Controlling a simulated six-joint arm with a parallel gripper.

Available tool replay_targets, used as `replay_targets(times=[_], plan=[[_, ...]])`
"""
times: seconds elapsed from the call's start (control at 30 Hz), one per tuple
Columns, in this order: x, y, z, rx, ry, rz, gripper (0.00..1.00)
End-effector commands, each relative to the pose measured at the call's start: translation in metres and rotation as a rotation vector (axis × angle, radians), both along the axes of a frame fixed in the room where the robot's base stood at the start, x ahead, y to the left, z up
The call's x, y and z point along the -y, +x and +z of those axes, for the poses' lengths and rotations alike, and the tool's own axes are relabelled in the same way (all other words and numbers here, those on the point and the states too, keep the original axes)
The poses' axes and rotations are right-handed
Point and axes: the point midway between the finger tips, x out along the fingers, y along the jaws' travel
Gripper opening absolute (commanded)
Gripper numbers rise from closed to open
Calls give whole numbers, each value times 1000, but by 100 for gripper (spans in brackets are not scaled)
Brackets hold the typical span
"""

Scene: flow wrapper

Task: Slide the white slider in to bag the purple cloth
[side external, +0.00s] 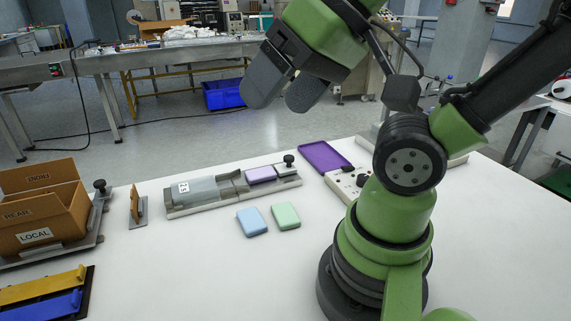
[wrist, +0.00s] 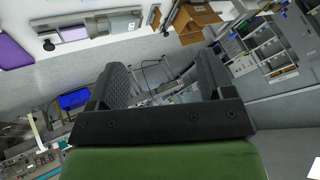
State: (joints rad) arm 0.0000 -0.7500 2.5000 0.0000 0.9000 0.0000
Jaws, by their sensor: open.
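The wrapper (side external: 232,195) is a long grey track on the white table in the side view. The white slider (side external: 286,169), with a black knob (side external: 289,159), sits at its right end. The purple cloth (side external: 261,174) lies in the track just left of the slider. A clear grey bag (side external: 207,188) with a label lies at the left end of the track. My gripper (side external: 281,103) is open and empty, high above and behind the wrapper, touching nothing. In the wrist view my gripper (wrist: 160,66) frames floor and background; the wrapper (wrist: 100,24) shows at the top.
A blue cloth (side external: 251,222) and a green cloth (side external: 286,216) lie in front of the wrapper. A purple tray (side external: 325,157) and a control box (side external: 347,182) stand to the right. A cardboard box (side external: 50,222) and a small brown upright piece (side external: 135,203) stand left.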

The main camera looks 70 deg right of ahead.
Motion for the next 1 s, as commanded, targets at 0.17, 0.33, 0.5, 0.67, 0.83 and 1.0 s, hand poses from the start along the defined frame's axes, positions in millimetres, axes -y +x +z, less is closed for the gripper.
replay_targets(times=[0.17, 0.33, 0.5, 0.67, 0.83, 1.0], plan=[[4, 7, 2, -19, -5, -22, 56], [31, 43, 5, -116, -25, -137, 56], [85, 89, -7, -252, -37, -296, 56], [149, 119, -38, -384, -26, -439, 56], [222, 127, -89, -520, 7, -578, 56], [273, 116, -136, -616, 44, -674, 56]])
